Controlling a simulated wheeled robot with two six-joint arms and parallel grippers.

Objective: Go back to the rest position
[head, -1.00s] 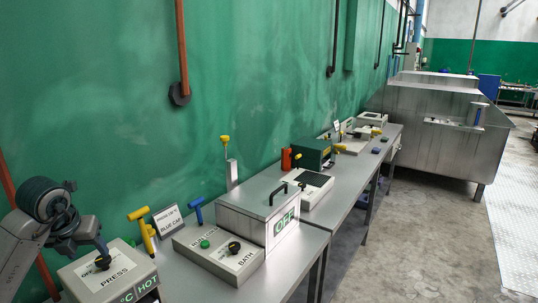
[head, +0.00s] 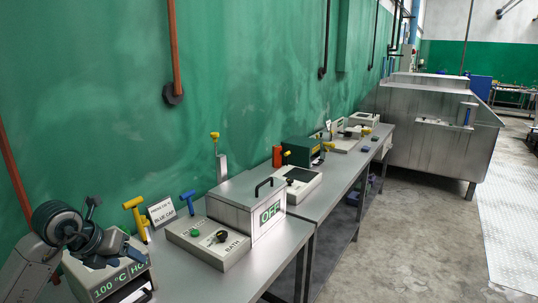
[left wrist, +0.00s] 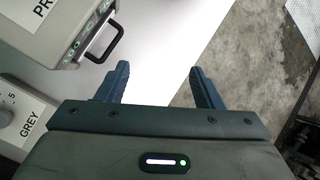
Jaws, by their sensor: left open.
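My left gripper (head: 112,232) is in front of and above the press box (head: 108,284) at the lower left of the head view. The box's display reads 100 °C and HOT. The gripper hides most of the box's top. In the left wrist view, the two blue fingers of this gripper (left wrist: 162,86) stand apart with nothing between them. Below them are the pale table top and its edge. My right gripper is in neither view.
The bath box (head: 250,203) reads OFF, with its control panel (head: 208,242) beside it. A yellow T-handle (head: 134,207), a BLUE CAP sign (head: 162,213) and a blue T-handle (head: 188,198) stand nearby. A handled grey box (left wrist: 72,30) shows in the left wrist view. Concrete floor (head: 400,240) is clear.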

